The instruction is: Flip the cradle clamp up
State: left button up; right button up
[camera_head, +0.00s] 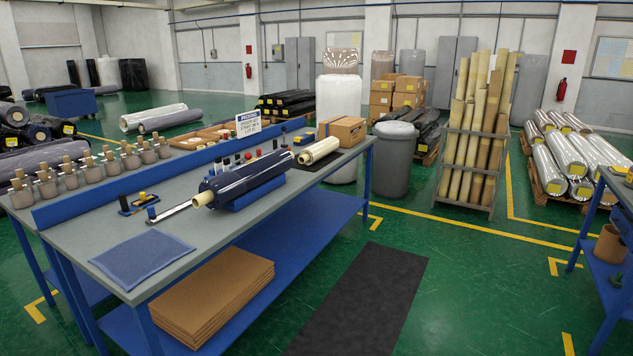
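A dark blue wrapped roll (245,178) with a pale core end lies on a blue cradle (262,192) on the grey-topped workbench (190,232). A thin metal bar (175,211) with a dark end lies low beside the roll's near-left end. It may be the cradle clamp, but I cannot tell for certain, nor whether it joins the cradle. A smaller cream roll (318,151) lies just past the far end of the blue roll. Neither of my grippers is in view.
A cardboard box (342,130) stands at the far end. A dark mat (360,300) covers clear floor in front.

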aim_at(248, 156)
jog(key=i+l+u, duration=0.15)
jog(key=i+u, duration=0.15)
jog(key=i, duration=0.25)
jog(key=i+l+u, duration=0.3)
jog(key=i, duration=0.2)
jog(key=i+j, duration=0.05)
